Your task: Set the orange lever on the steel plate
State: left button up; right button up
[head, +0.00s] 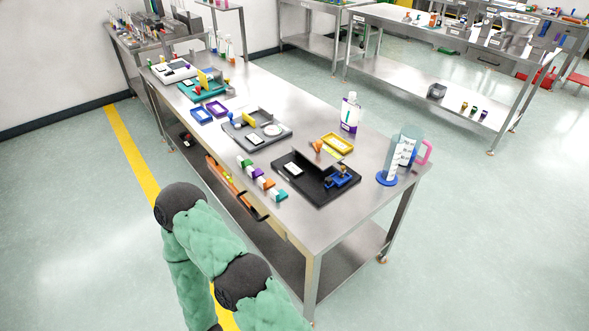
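A small orange piece (317,146), which looks like the orange lever, shows at the upper edge of a grey steel plate (328,154). The plate is part of a black-based device (300,189) near the right end of the long steel table. A blue part (343,178) sits at the device's right side. From this distance I cannot tell whether the orange piece rests on the plate or stands behind it. Green arm links of mine with dark joints rise at the bottom, left of the table. Neither gripper is in view.
A yellow tray (338,143) and a white-purple bottle (350,113) stand behind the device. A clear blue-based jug (389,176) stands to its right. A row of coloured blocks (262,180) lies to its left, with a grey device (257,134) beyond. The table's front right corner is clear.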

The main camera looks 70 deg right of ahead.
aim_at(318, 145)
jog(key=i+l+z, duration=0.1)
jog(key=z, duration=0.35)
jog(key=i+z, duration=0.3)
jog(key=z, duration=0.15)
jog(key=i+z, duration=0.2)
jog(key=z, duration=0.2)
jog(key=i+j+z, duration=0.2)
jog(key=z, duration=0.25)
jog(key=i+j+z, duration=0.2)
jog(key=z, duration=0.25)
jog(key=i+j+z, duration=0.2)
jog(key=z, duration=0.15)
jog(key=i+j+z, duration=0.35)
jog(key=k+l, duration=0.05)
jog(key=k, duration=0.05)
